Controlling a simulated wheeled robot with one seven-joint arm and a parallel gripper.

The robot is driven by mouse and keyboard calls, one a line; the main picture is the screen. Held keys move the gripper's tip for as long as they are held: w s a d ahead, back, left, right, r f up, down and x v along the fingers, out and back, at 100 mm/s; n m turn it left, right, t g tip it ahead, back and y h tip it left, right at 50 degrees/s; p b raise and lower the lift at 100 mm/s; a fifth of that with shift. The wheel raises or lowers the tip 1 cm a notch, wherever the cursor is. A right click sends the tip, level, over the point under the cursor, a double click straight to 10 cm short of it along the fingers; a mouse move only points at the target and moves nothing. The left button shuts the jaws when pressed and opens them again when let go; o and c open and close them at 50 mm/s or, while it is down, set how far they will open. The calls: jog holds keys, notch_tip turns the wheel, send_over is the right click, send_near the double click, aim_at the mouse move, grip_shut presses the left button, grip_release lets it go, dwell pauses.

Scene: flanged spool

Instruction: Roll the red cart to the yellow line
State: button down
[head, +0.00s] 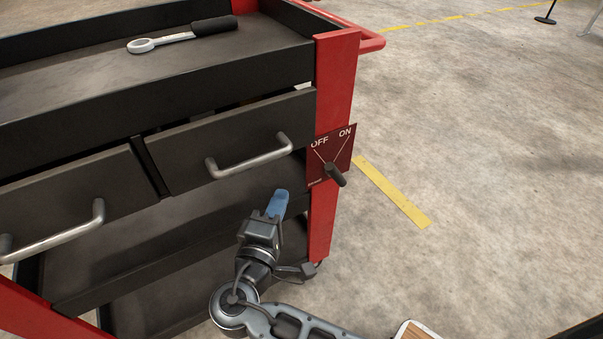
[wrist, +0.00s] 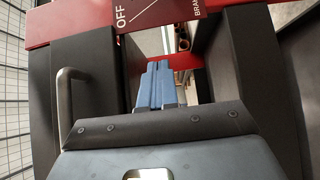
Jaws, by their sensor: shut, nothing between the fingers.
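The red cart (head: 337,90) has red corner posts, dark drawers and shelves, and fills the left of the head view. A dark red plate (head: 318,172) marked OFF and ON sits on its near corner post, with a black lever (head: 336,174). I cannot tell for sure which mark the lever is set to. The plate also shows at the top of the wrist view (wrist: 160,12). My gripper (head: 278,204) has blue fingertips, shut and empty, in front of the lower shelf, below and left of the plate. The fingertips show in the wrist view (wrist: 155,88). A yellow line (head: 450,18) crosses the far floor.
A short yellow strip (head: 395,193) lies on the floor just right of the cart. A red push handle (head: 370,41) sticks out at the cart's top right. A wrench (head: 180,35) lies on the top tray. Drawer handles (head: 250,158) jut out. Concrete floor at right is mostly clear.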

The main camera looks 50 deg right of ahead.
send_near(310, 160)
jog(key=w+d, duration=0.2)
jog(key=w, duration=0.2)
jog(key=shift+s+d+r, duration=0.1)
jog(key=shift+s+d, duration=0.3)
jog(key=shift+d, duration=0.4)
jog(key=shift+s+d+r, duration=0.1)
jog(key=shift+s+d, duration=0.35)
jog(key=shift+d, duration=0.35)
jog(key=shift+d+f, duration=0.1)
